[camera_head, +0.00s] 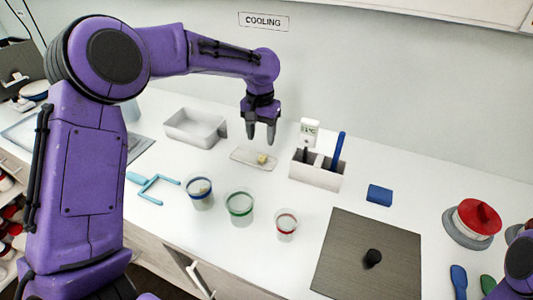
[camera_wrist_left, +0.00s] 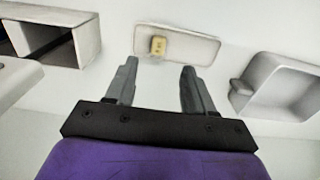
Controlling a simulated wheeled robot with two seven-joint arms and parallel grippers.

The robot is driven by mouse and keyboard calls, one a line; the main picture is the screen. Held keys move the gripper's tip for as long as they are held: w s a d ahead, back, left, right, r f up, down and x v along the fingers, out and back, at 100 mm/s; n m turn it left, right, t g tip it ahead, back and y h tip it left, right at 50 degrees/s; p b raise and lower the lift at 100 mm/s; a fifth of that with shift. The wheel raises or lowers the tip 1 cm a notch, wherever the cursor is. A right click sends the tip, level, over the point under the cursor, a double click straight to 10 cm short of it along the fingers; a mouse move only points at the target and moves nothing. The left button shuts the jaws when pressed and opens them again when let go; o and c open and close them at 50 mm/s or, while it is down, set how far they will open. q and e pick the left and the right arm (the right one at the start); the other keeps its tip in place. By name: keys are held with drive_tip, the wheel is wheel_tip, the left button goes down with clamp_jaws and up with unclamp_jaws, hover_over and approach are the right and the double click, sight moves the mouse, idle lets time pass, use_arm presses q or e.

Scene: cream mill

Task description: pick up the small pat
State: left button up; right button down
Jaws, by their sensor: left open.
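The small pat (camera_head: 262,159) is a small yellow block. It lies on a flat pale rectangular tray (camera_head: 243,158) on the white counter. In the left wrist view the pat (camera_wrist_left: 158,45) lies on the tray (camera_wrist_left: 203,50), ahead of the fingertips and roughly between their lines. My left gripper (camera_head: 261,143) is open and empty, pointing down above the tray with its fingertips apart from the pat. It also shows in the left wrist view (camera_wrist_left: 159,68). At the right edge part of my right arm shows, but its jaws are not visible.
A white bin (camera_head: 195,127) stands left of the tray. A divided holder (camera_head: 317,172) with a blue tool and a thermometer stands close on the right. Several cups (camera_head: 240,205) and a blue frame-shaped tool (camera_head: 154,187) are in front. A dark mat (camera_head: 345,262) lies front right.

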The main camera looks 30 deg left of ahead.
sight(262, 161)
use_arm(q)
drive_tip(key=shift+s+f, duration=0.25)
drive_tip(key=shift+f, duration=0.85)
drive_tip(key=f, duration=0.1)
drive_tip(key=f+p, duration=0.1)
drive_tip(key=f, duration=0.3)
drive_tip(key=shift+w+d+f, duration=0.1)
drive_tip(key=shift+w+f, duration=0.15)
clamp_jaws()
